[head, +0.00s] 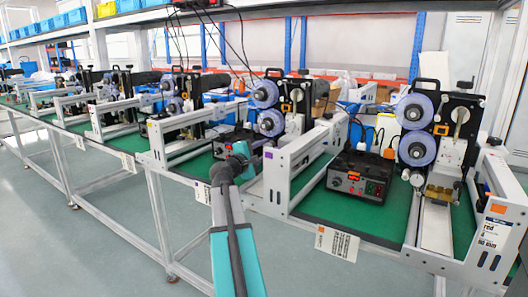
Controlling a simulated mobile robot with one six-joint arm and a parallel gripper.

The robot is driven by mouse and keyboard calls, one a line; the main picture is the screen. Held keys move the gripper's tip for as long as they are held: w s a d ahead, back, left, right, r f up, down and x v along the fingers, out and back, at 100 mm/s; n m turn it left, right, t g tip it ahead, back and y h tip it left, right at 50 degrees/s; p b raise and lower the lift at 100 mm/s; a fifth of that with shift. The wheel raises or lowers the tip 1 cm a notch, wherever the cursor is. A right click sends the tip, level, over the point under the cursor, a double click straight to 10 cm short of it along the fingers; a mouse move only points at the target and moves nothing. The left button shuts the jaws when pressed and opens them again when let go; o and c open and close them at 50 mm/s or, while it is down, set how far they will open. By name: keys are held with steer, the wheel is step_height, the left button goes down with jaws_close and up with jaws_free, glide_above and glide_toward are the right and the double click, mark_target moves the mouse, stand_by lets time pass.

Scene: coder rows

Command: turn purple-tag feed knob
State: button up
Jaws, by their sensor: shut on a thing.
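A small purple tag (268,156) sits on the upper face of a white frame post. To its left, a dark control box (226,140) with a reddish label stands on the green bench mat, partly behind my arm. My gripper (240,152) reaches to the front of this box, shut on its feed knob. The knob and fingertips are largely hidden by my dark and teal wrist, so the knob's angle cannot be told.
A nearer control box (360,178) with knobs and lit buttons stands to the right on green mat (325,207). White frame posts (276,180) rise close to my arm's right. Reel machines (417,130) line the bench.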

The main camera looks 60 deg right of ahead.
steer(key=o, duration=1.1)
steer(key=shift+c, duration=0.2)
steer(key=shift+a, duration=0.1)
steer(key=a+p, duration=0.1)
steer(key=a, duration=1.2)
steer(key=shift+a, duration=0.25)
